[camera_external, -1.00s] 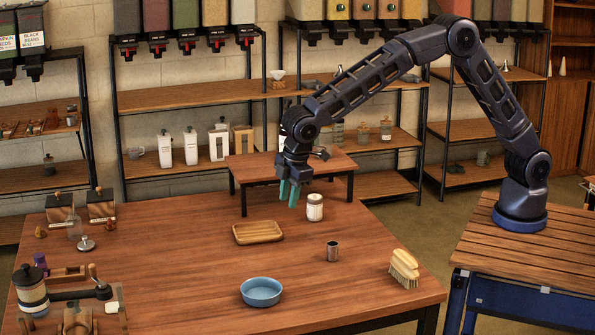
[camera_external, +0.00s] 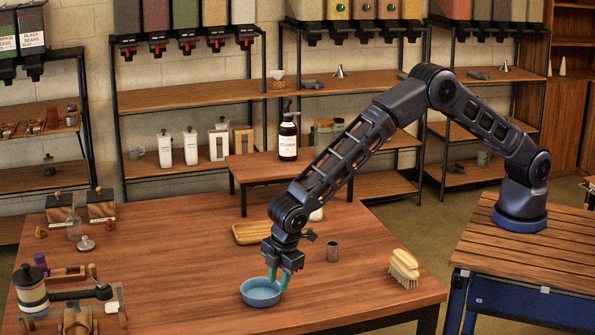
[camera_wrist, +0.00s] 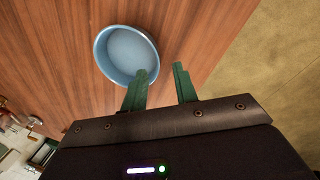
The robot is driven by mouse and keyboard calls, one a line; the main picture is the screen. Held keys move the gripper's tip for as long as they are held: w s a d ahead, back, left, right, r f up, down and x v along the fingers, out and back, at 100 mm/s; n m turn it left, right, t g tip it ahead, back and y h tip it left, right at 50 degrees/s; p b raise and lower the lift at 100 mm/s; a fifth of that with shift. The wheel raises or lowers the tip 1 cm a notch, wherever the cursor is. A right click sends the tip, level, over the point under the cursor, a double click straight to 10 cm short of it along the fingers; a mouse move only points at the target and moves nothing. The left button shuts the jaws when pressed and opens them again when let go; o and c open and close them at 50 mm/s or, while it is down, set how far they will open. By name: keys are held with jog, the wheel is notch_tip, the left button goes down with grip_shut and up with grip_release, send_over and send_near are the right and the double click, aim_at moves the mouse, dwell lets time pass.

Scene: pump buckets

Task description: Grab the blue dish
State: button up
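The blue dish (camera_external: 261,293) is a round, shallow, empty bowl near the front edge of the wooden table (camera_external: 200,270). In the wrist view, the blue dish (camera_wrist: 127,52) sits above and left of my fingers. My gripper (camera_external: 279,281) is at the dish's right rear rim, pointing down. In the wrist view, my gripper (camera_wrist: 162,82) has its two green fingers apart, with nothing seen gripped between them. The left finger overlaps the dish's rim; the right finger is outside the dish. I cannot tell whether either finger touches it.
A wooden tray (camera_external: 247,234) lies behind the dish, partly hidden by my arm. A grinder (camera_external: 31,291) and other tools fill the left side. The table around the dish is clear.

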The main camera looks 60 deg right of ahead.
aim_at(261, 293)
jog(key=shift+w+d+f, duration=0.1)
jog(key=shift+w+f, duration=0.15)
jog(key=shift+f, duration=0.75)
jog(key=shift+w+d+f, duration=0.1)
jog(key=shift+w+f, duration=0.1)
jog(key=shift+f, duration=0.8)
jog(key=shift+w+d+f, duration=0.1)
jog(key=shift+w+f, duration=0.15)
jog(key=shift+f, duration=0.75)
grip_shut()
